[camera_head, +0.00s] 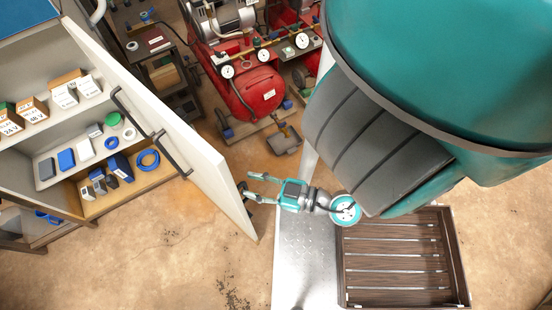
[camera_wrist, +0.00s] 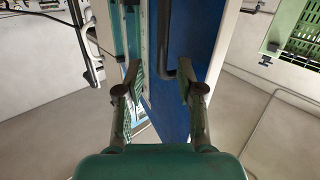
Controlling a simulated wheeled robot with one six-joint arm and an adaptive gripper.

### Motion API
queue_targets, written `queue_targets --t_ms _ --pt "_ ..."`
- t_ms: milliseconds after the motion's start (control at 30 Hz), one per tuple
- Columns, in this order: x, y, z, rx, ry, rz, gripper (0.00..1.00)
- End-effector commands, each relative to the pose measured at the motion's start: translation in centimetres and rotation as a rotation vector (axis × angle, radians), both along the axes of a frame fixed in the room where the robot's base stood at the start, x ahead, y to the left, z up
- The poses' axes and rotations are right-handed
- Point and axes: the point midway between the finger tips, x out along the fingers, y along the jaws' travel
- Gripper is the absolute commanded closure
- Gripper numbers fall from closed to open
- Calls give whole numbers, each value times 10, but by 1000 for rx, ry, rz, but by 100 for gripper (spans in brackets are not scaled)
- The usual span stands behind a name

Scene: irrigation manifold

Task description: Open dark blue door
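The door stands swung open from a shelf cabinet in the head view, where its white inner face (camera_head: 205,160) shows. In the wrist view its dark blue face (camera_wrist: 197,45) fills the middle, with a black bar handle (camera_wrist: 168,62) on it. My gripper (camera_head: 258,187) is at the door's right side in the head view, close to a dark handle end. In the wrist view my gripper (camera_wrist: 160,80) has its fingers spread, with the handle between them in the picture. I cannot tell whether either finger touches the handle or door.
The cabinet's shelves (camera_head: 70,112) hold boxes and small blue parts. Red compressor tanks (camera_head: 258,92) stand behind. A slatted wooden tray (camera_head: 395,258) is on my base at the right. The floor below the door (camera_head: 150,250) is clear.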

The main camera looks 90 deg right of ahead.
Motion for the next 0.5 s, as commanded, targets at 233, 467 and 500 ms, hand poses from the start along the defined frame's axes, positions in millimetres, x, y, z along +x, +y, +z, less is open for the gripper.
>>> queue_targets --t_ms 233,467,500 --pt "-13 -9 -1 -2 5 1 63" --pt "-25 -17 -2 -2 6 0 63" --pt "-27 -18 -2 -3 6 0 63"
